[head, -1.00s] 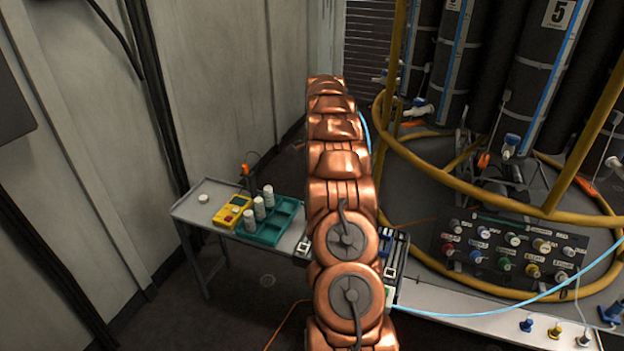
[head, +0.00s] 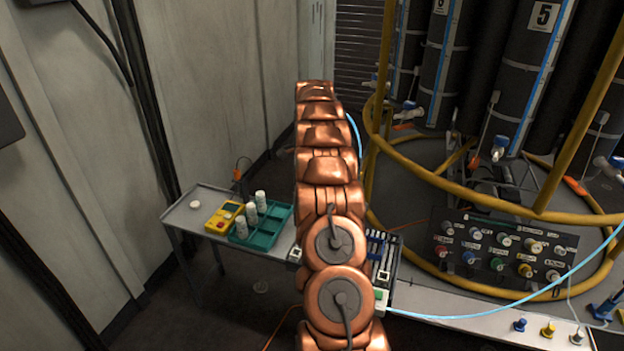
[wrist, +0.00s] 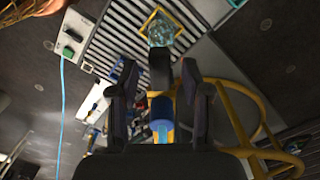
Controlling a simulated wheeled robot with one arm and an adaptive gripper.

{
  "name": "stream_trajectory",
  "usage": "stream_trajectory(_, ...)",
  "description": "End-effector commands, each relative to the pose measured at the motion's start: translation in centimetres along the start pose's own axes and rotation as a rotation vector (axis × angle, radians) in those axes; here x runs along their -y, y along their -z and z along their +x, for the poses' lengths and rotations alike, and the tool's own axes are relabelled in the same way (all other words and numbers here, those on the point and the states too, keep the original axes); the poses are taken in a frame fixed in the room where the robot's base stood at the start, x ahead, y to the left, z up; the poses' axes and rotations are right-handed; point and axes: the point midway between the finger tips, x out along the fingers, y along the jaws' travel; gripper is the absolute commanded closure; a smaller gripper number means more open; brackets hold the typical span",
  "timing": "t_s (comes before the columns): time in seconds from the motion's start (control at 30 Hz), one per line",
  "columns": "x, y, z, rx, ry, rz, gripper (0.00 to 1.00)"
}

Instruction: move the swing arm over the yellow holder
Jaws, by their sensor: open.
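In the wrist view my gripper (wrist: 159,85) is open, with one dark finger on each side. Between the fingers is a dark upright block (wrist: 160,68) with a blue cylinder (wrist: 161,107) below it in the picture; this may be part of the swing arm, but I cannot tell. Whether the fingers touch it is unclear. Beyond the fingertips, a yellow diamond-shaped frame, likely the yellow holder (wrist: 149,22), surrounds a clear, glassy, pale blue thing (wrist: 161,29) over a slatted surface. In the head view my arm hides my gripper, and neither swing arm nor holder can be made out.
A grey side table (head: 184,217) at left carries a green tray (head: 270,232) with white bottles and a yellow meter (head: 224,217). At right stand a black knob panel (head: 500,252), yellow hoop rails (head: 450,186) and dark cylinders (head: 530,80). A light blue hose (head: 470,316) crosses the right side.

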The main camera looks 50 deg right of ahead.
Motion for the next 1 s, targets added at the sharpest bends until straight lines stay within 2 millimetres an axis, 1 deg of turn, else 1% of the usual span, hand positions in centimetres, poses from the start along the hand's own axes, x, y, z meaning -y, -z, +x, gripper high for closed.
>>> stream_trajectory(0.23, 0.0, 0.0, -0.2, 0.000, 0.000, -0.001, 0.52)
stream_trajectory(0.37, 0.0, 0.0, -0.8, 0.001, 0.000, 0.000, 0.52)
stream_trajectory(0.47, 0.0, 0.0, -1.8, 0.000, 0.001, 0.000, 0.52)
stream_trajectory(0.8, 0.1, 0.0, -6.0, -0.001, 0.004, 0.000, 0.52)
stream_trajectory(1.0, 0.0, 0.1, -7.3, 0.000, 0.003, 0.000, 0.52)
